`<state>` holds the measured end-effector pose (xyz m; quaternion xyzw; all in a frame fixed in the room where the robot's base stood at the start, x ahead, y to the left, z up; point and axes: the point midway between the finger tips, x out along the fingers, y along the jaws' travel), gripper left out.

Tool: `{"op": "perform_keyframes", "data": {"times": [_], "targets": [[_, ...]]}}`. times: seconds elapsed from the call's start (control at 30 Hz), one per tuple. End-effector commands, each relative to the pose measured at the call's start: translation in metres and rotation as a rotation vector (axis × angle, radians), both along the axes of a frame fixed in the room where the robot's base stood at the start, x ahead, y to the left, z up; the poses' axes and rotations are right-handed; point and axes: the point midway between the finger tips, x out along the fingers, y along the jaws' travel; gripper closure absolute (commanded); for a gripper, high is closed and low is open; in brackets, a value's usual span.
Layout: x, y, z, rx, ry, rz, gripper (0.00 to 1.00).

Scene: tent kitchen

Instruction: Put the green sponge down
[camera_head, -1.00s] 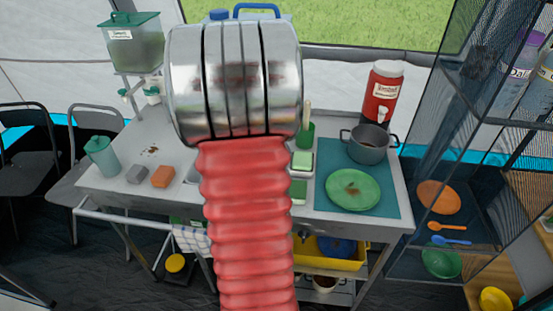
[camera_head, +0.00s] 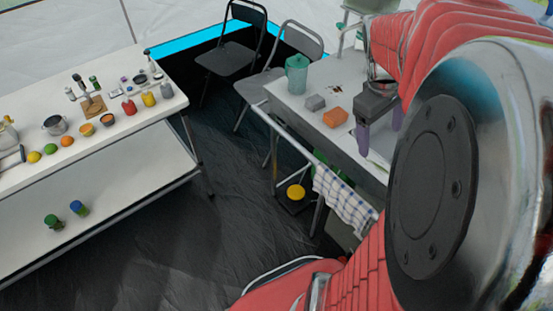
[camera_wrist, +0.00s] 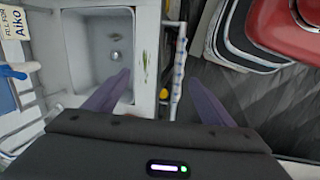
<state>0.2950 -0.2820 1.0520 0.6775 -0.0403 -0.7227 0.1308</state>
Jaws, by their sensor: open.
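My gripper (camera_head: 380,133) is over the sink table (camera_head: 350,77), its two purple fingers spread apart. In the wrist view my gripper (camera_wrist: 157,78) is open, with nothing held between the fingers. Below it in that view are the white sink basin (camera_wrist: 108,52) and a strip of counter with a small greenish-brown mark (camera_wrist: 145,55). I cannot make out a green sponge in either current view. My arm hides much of the table's right side in the head view.
A white table (camera_head: 90,110) with several items stands left. Dark floor lies between.

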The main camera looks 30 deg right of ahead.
Motion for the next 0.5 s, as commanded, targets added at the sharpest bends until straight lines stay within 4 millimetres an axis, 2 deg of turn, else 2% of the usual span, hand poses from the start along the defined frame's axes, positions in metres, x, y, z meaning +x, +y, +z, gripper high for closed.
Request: {"op": "perform_keyframes", "data": {"times": [0.03, 0.2, 0.5], "targets": [[0.008, 0.021, 0.006, -0.006, -0.04, 0.007, 0.24], [0.024, 0.083, 0.017, 0.005, -0.168, -0.004, 0.24], [0.027, 0.188, 0.03, 0.092, -0.381, -0.026, 0.24]]}}
